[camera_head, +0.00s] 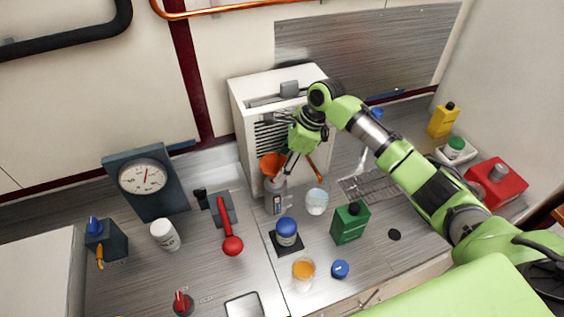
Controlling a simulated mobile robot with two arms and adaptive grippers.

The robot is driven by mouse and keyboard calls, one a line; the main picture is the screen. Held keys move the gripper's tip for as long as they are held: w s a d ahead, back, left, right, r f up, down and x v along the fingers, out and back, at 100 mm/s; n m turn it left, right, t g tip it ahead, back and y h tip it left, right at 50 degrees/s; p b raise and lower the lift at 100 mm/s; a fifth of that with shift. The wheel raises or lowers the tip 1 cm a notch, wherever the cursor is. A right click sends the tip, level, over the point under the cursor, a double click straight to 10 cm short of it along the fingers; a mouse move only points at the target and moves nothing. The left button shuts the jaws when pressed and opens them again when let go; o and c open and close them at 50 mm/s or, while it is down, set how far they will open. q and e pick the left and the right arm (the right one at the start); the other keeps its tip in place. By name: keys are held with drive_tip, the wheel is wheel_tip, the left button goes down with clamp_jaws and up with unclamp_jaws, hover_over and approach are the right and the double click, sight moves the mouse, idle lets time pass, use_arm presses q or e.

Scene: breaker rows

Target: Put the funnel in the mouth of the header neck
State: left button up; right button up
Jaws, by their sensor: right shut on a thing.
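The orange funnel (271,164) is in front of the light-coloured ribbed unit (240,110). My right gripper (290,165) reaches it from the upper right and is shut on it; the fingertips are small and partly merge with the background. A short grey neck (275,184), which looks like the header neck, shows directly below the funnel. I cannot tell whether the funnel's stem is inside the neck's mouth or just above it. My left gripper is not in view.
A clear cup (316,202), a blue-lidded jar (286,232) and a green canister (350,223) stand close in front. A red-handled lever (228,230) and a dial gauge (145,180) are to the left.

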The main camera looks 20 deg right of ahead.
drive_tip(key=o, duration=0.8)
drive_tip(key=shift+f, duration=0.1)
drive_tip(key=b+v, duration=0.3)
drive_tip(key=v, duration=0.9)
